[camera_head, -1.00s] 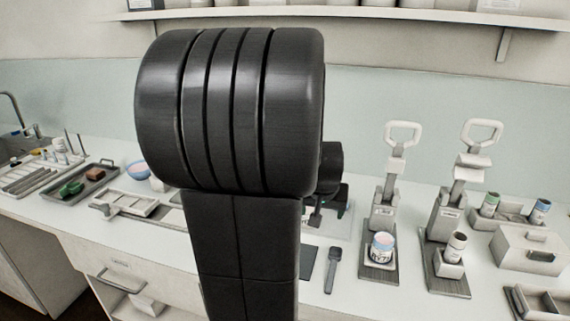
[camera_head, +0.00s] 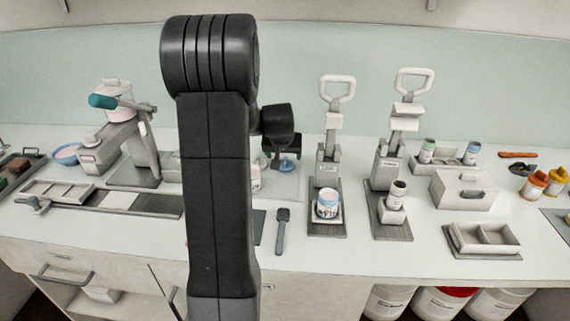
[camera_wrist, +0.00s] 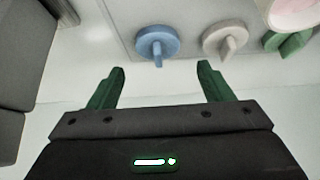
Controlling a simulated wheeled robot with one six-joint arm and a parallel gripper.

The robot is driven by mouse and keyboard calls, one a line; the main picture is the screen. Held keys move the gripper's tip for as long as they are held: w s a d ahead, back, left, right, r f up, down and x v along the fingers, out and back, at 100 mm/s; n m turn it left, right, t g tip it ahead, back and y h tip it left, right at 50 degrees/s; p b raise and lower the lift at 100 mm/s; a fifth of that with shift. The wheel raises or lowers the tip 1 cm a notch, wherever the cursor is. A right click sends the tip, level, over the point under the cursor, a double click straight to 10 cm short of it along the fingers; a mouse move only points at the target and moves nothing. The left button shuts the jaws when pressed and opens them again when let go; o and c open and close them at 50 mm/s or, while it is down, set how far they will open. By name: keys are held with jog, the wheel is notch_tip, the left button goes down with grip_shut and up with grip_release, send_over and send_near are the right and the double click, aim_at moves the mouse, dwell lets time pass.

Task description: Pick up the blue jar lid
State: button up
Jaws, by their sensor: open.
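The blue jar lid (camera_wrist: 157,42) is a round blue disc with a raised grip bar, lying on a pale surface in the wrist view. My gripper (camera_wrist: 160,68) is open and empty, its two green fingers pointing toward the lid. The lid lies just beyond the fingertips and roughly centred between them; no contact shows. In the head view a blue lid (camera_head: 287,165) shows small beside my gripper (camera_head: 282,155), which my dark arm partly hides.
A beige lid (camera_wrist: 225,40) and a green lid (camera_wrist: 288,44) lie to the right of the blue one. A pink-filled container (camera_wrist: 296,12) is at the upper right.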

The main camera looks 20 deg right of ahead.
aim_at(285, 159)
jog(key=shift+p+x, duration=0.6)
jog(key=shift+x, duration=2.15)
jog(key=shift+d, duration=0.15)
jog(key=c, duration=0.9)
